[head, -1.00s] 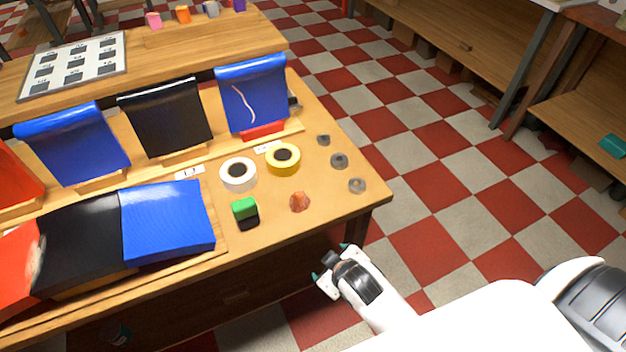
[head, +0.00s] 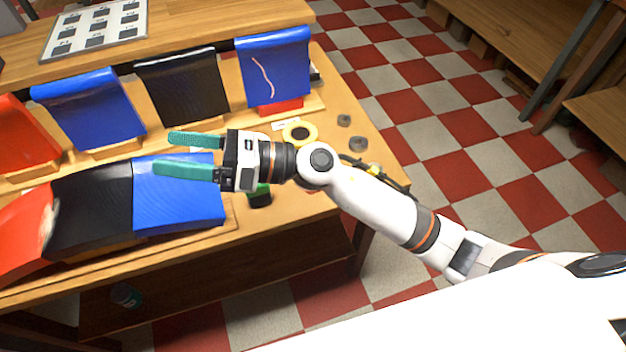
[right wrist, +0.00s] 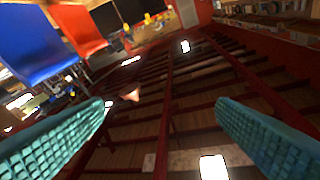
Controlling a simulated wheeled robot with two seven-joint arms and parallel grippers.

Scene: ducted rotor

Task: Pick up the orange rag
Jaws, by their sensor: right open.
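I do not see the orange rag in the head view; my right arm covers the part of the table where it lay earlier. My right gripper (head: 165,153) is open and empty. Its two teal fingers point left and appear over the lower blue panel and in front of the tilted panels behind. In the right wrist view the open fingers (right wrist: 160,118) frame a view of ceiling beams and lamps. A small orange patch shows between them there, but I cannot tell what it is. My left gripper is not in view.
The wooden table (head: 375,160) holds a yellow tape roll (head: 300,125), grey round pieces (head: 343,120) and a green-and-black block (head: 260,197) partly behind my arm. A lower blue panel (head: 175,207) and a black panel (head: 93,210) lie at left. Checkered floor is clear at right.

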